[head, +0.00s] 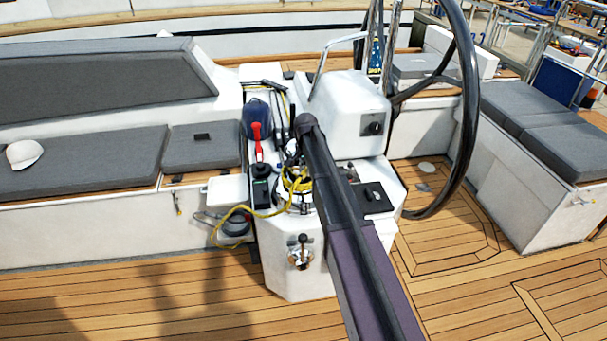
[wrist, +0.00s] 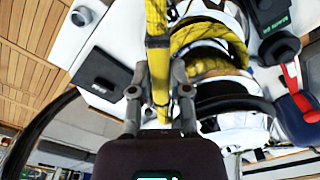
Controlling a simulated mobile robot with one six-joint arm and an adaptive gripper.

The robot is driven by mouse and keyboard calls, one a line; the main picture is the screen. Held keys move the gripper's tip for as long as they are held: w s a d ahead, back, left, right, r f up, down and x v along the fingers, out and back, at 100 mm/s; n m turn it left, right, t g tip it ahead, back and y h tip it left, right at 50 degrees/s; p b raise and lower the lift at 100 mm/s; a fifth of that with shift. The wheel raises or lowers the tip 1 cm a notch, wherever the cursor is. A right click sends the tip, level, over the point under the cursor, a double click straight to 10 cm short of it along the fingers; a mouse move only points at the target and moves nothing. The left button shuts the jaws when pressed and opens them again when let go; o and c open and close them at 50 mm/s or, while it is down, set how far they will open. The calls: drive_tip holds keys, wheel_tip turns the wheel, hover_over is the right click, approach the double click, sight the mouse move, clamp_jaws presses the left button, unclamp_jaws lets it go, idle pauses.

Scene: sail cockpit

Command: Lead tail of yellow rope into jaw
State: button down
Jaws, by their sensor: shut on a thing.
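The yellow rope (head: 297,183) is wound in several turns around the winch on the white console. A length of it runs left and hangs down the console's side (head: 240,209). In the wrist view, my gripper (wrist: 160,92) is shut on a straight length of the yellow rope (wrist: 157,62) beside the winch drum (wrist: 233,75). The coils (wrist: 208,50) show to the right of my fingers. A dark ring (wrist: 235,105) lies near the winch's end; I cannot tell whether any rope sits in the jaw. In the head view my arm partly hides the winch and gripper.
A black device (head: 260,187) and a red-handled tool (head: 257,143) stand left of the winch. A black flat box (head: 371,197) lies to its right. The steering wheel (head: 470,100) and white pod (head: 347,110) stand behind. The teak floor (head: 150,300) is clear.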

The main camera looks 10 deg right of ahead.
drive_tip(key=shift+w+a+m, duration=0.15)
drive_tip(key=shift+a+m, duration=1.05)
drive_tip(key=shift+a, duration=0.1)
drive_tip(key=shift+w+a+m, duration=0.2)
drive_tip(key=shift+a+m, duration=0.4)
drive_tip(key=shift+m, duration=0.05)
drive_tip(key=shift+w+a+m, duration=0.2)
drive_tip(key=shift+a+m, duration=0.35)
drive_tip(key=shift+m, duration=0.1)
drive_tip(key=shift+w+a+m, duration=0.35)
drive_tip(key=shift+a+m, duration=0.2)
drive_tip(key=shift+m, duration=0.15)
drive_tip(key=shift+w+a+m, duration=0.35)
drive_tip(key=shift+a+m, duration=0.15)
drive_tip(key=shift+m, duration=0.2)
drive_tip(key=shift+w+a+m, duration=0.8)
drive_tip(key=shift+w+m, duration=0.1)
drive_tip(key=shift+m, duration=0.2)
drive_tip(key=c, duration=0.5)
unclamp_jaws()
